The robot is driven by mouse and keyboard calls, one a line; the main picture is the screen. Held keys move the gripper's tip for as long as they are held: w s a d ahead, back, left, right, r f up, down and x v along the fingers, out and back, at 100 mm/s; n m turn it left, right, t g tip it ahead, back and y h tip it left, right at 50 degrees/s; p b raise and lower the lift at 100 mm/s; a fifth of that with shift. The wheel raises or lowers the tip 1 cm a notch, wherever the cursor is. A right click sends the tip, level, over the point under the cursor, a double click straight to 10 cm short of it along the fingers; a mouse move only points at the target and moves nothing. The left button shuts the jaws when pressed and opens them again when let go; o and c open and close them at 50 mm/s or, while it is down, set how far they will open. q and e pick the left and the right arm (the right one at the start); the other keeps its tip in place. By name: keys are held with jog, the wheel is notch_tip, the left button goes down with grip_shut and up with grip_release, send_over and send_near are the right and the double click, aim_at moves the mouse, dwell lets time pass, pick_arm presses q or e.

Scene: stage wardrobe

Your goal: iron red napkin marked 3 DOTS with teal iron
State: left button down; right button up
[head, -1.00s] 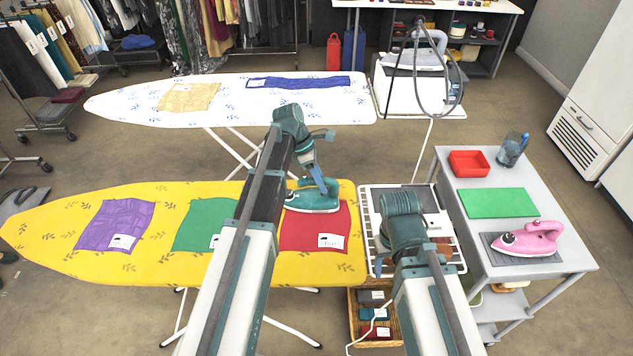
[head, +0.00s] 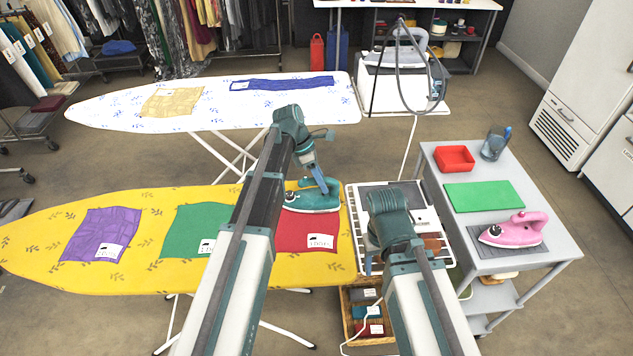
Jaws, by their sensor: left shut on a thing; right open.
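The red napkin (head: 295,236) lies on the yellow ironing board (head: 40,240), near its right end. A white label with dark marks sits at its lower right; the marks are too small to read surely. The teal iron (head: 311,202) is on the upper part of the napkin, sole down. My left gripper (head: 322,186) is shut on the iron's handle. My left arm covers the napkin's left edge.
A green napkin (head: 185,232) and a purple napkin (head: 98,232) lie further left on the board. A grey cart (head: 550,248) at right holds a pink iron (head: 515,230), a green mat (head: 484,196) and a red tray (head: 455,158). A white ironing board (head: 110,108) stands behind.

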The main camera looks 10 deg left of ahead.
pick_arm(q)
jog(key=shift+d, duration=0.15)
jog(key=shift+w+r+p, duration=0.15)
jog(key=shift+r+p, duration=0.4)
jog(key=shift+p, duration=0.1)
notch_tip(320, 180, up, 6)
jog(key=p, duration=0.6)
jog(key=shift+f, duration=0.1)
